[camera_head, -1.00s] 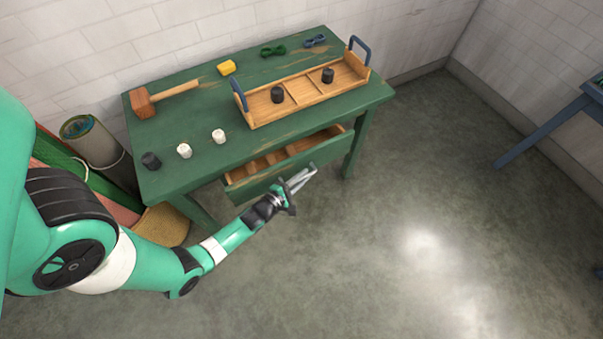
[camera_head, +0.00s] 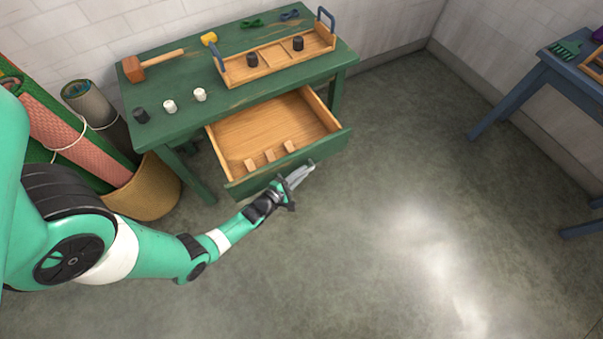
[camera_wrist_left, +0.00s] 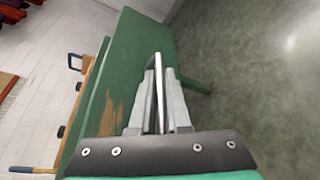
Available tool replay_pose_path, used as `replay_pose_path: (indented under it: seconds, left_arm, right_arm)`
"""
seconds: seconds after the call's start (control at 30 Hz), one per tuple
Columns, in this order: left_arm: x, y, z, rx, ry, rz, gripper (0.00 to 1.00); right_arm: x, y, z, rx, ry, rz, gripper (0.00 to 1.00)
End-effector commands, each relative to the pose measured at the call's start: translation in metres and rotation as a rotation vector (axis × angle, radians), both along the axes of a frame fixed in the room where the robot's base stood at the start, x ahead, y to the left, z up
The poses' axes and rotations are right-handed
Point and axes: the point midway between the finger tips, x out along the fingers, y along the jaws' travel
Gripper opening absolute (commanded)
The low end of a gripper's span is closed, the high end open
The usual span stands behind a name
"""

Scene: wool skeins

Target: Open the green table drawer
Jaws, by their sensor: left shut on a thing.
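The green table (camera_head: 185,122) stands against the wall. Its drawer (camera_head: 326,149) is pulled far out, with a green front and a bare light-wood floor. Three short wooden pieces stand inside along the front. My left gripper (camera_head: 302,174) is at the outer face of the drawer front and shut on its handle; the handle is mostly hidden by the fingers. In the left wrist view my left gripper (camera_wrist_left: 159,95) has its fingers close together around a thin pale edge, over green wood. My right gripper is not in view.
On the tabletop are a wooden tray (camera_head: 278,62) with two black pieces, a mallet (camera_head: 134,68), a yellow block (camera_head: 209,38) and small cylinders. Rolled rugs (camera_head: 85,150) and a basket (camera_head: 150,190) stand left. Floor in front and right is clear. A blue table (camera_head: 520,95) is far right.

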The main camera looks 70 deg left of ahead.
Motion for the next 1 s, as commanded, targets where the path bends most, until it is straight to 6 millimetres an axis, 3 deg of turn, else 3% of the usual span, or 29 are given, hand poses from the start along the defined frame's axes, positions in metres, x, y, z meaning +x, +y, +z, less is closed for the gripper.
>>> replay_pose_path:
  seconds: [0.37, 0.4, 0.57, 0.87, 1.0]
  left_arm:
    - [0.0, 0.0, -0.001, -0.001, 0.001, 0.0, 0.0]
    - [0.0, 0.0, -0.001, -0.001, 0.001, 0.0, 0.18]
    - [0.0, 0.0, 0.0, -0.001, 0.001, 0.0, 0.45]
    - [-0.002, -0.001, 0.0, -0.001, 0.001, 0.0, 0.45]
    - [-0.016, -0.008, 0.006, -0.003, 0.004, 0.002, 0.45]
  right_arm:
    - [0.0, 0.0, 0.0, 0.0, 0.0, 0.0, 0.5]
    - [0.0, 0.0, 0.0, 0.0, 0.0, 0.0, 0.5]
    - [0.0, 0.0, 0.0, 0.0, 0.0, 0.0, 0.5]
    - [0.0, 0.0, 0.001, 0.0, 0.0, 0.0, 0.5]
    - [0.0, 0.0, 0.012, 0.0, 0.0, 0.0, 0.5]
